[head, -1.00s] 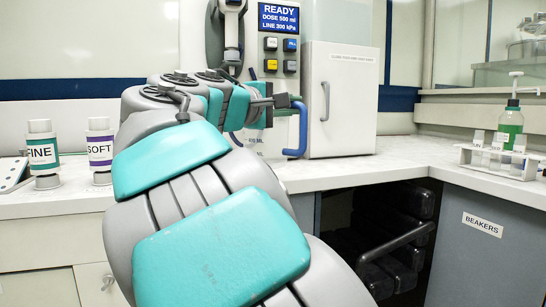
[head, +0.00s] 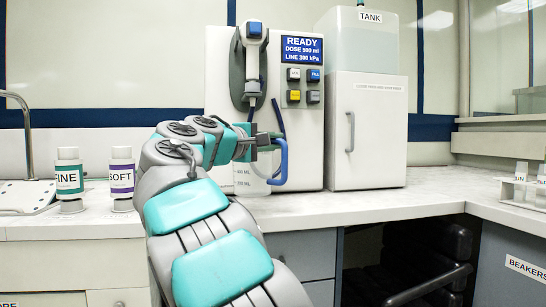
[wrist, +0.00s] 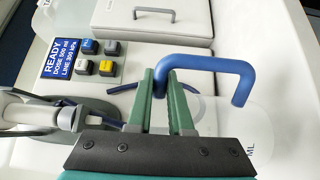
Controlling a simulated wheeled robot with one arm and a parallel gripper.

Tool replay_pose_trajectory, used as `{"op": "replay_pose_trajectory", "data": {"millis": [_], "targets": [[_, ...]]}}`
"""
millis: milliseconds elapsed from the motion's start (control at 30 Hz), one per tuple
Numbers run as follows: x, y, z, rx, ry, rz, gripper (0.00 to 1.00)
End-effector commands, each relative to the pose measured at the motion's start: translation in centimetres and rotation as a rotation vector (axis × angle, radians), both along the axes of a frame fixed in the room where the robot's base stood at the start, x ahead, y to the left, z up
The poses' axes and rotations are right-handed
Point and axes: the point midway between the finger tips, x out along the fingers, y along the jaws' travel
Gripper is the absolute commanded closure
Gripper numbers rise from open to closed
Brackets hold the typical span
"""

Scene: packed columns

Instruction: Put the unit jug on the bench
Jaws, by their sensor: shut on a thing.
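The unit jug (head: 249,181) is clear with printed ML marks and a blue handle (head: 282,162). In the head view it is upright at the front of the dispensing machine, partly hidden by my arm. My gripper (head: 275,139) is shut on the top of the handle. In the wrist view, the green fingers (wrist: 165,80) close around one end of the blue handle (wrist: 241,72), and the clear body (wrist: 222,115) shows beside them. The white bench (head: 420,199) runs beneath the jug. I cannot tell whether the jug's base touches it.
The dispensing machine (head: 222,80) with its READY screen (head: 303,48) stands close behind the jug. A white cabinet (head: 367,130) is to its right. The FINE (head: 68,180) and SOFT (head: 121,178) bottles are at left. A tube rack (head: 520,190) is far right. Bench before the cabinet is clear.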

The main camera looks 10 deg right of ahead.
Motion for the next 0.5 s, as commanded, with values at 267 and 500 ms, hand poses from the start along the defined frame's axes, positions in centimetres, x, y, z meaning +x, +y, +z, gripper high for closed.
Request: {"op": "replay_pose_trajectory", "data": {"millis": [267,500], "targets": [[2.9,-0.4,-0.2,0.001,0.0,0.001,1.0],[3.7,-0.5,-0.5,-0.001,0.002,-0.001,1.0]]}}
